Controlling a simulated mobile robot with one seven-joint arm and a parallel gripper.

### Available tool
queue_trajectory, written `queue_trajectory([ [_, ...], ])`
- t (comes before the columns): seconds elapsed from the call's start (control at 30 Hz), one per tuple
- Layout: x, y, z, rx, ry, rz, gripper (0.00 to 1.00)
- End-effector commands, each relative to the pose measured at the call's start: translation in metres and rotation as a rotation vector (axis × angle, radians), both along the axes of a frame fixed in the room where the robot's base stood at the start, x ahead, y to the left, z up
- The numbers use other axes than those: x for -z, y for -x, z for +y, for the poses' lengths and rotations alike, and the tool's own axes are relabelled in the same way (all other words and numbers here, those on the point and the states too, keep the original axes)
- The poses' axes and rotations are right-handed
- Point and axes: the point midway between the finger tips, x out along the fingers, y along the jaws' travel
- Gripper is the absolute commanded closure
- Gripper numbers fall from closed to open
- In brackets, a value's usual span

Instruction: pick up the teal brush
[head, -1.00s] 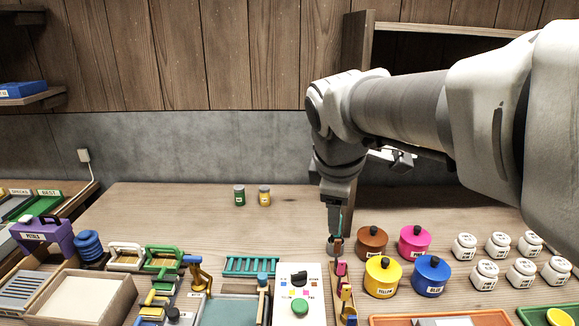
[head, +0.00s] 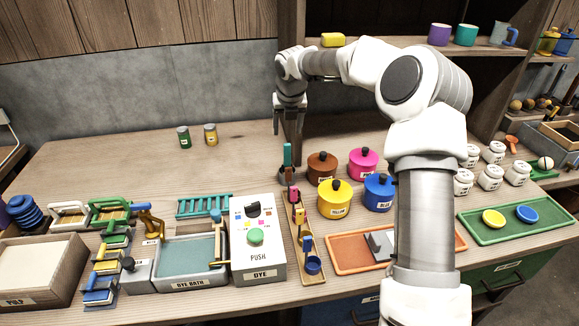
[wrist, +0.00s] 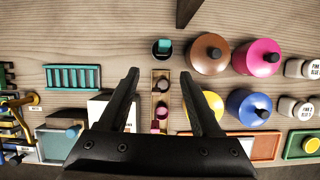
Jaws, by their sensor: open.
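My gripper (head: 289,132) points down above the brush in the head view. In the wrist view my gripper (wrist: 162,76) has its two fingers wide apart with nothing held between them. Whether the fingertips overlap the handle in height I cannot tell.
Brown (head: 321,168), pink (head: 363,165), yellow (head: 334,200) and blue (head: 379,193) lidded pots stand close on the right. The white dye box (head: 257,262) is on the left.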

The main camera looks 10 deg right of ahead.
Motion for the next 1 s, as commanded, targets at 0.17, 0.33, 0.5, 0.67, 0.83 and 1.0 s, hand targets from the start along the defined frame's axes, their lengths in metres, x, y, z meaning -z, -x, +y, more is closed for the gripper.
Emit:
queue_trajectory([
  [0.17,0.015,-0.010,-0.005,-0.056,0.011,0.000,0.35],
  [0.33,0.043,-0.021,-0.005,-0.058,0.012,0.002,0.35],
  [0.5,0.078,-0.035,-0.005,-0.056,0.010,0.002,0.35],
  [0.67,0.106,-0.047,-0.005,-0.056,0.011,0.001,0.35],
  [0.83,0.120,-0.054,-0.005,-0.056,0.012,-0.001,0.35],
  [1.0,0.129,-0.057,-0.006,-0.055,0.012,0.000,0.35],
])
